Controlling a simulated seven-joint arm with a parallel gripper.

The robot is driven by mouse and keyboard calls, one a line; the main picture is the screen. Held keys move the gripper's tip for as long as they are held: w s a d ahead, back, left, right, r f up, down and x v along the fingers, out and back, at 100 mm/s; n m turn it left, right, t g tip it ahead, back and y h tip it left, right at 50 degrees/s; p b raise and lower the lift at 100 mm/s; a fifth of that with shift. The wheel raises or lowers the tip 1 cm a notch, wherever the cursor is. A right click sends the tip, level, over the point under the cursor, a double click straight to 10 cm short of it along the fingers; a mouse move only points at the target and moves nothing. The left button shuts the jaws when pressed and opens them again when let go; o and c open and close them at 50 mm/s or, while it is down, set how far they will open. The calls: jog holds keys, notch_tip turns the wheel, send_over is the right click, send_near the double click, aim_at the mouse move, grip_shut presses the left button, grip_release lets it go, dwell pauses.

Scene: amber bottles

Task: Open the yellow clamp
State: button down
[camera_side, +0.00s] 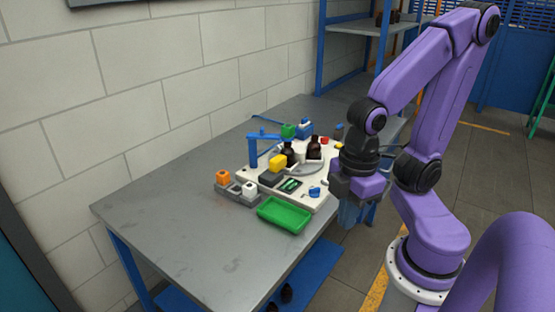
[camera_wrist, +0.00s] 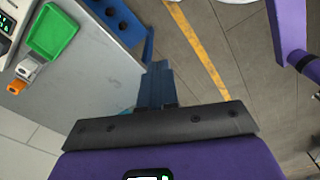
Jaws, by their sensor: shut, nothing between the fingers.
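A yellow block-shaped part (camera_side: 277,162) sits above a dark block on the white board (camera_side: 311,198), left of the amber bottles. It looks like the yellow clamp, but it is too small to tell whether it is open or shut. A smaller yellow spot shows at the board's right end, near my arm. My gripper (camera_side: 348,216) points down beyond the table's right edge, apart from the board. In the wrist view my gripper (camera_wrist: 158,68) has its blue fingers together and empty, over the floor. The yellow part is not in the wrist view.
Two amber bottles (camera_side: 314,148) stand on a round grey plate on the board. A blue post with an arm (camera_side: 252,152) rises behind. A green tray (camera_side: 284,214) lies at the table's front edge, beside a grey holder with orange and white pieces. The table's left is clear.

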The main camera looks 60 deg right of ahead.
dwell(0.3)
jog(key=c, duration=1.1)
grip_release()
jog(key=shift+w+a, duration=0.1)
jog(key=shift+w, duration=0.05)
jog(key=shift+c, duration=0.2)
jog(key=o, duration=0.4)
jog(key=shift+w+a+r+m, duration=0.15)
jog(key=shift+w+a+m, duration=0.05)
jog(key=shift+w+m, duration=0.3)
jog(key=w+d+r+m, duration=0.1)
jog(key=w+m, duration=0.6)
jog(key=w, duration=0.5)
jog(key=w+d+r+m, duration=0.2)
jog(key=w+m, duration=0.5)
jog(key=w, duration=0.4)
jog(key=m, duration=1.6)
send_over(274, 161)
notch_tip(274, 161, down, 4)
notch_tip(274, 161, down, 17)
jog(key=shift+r, duration=0.15)
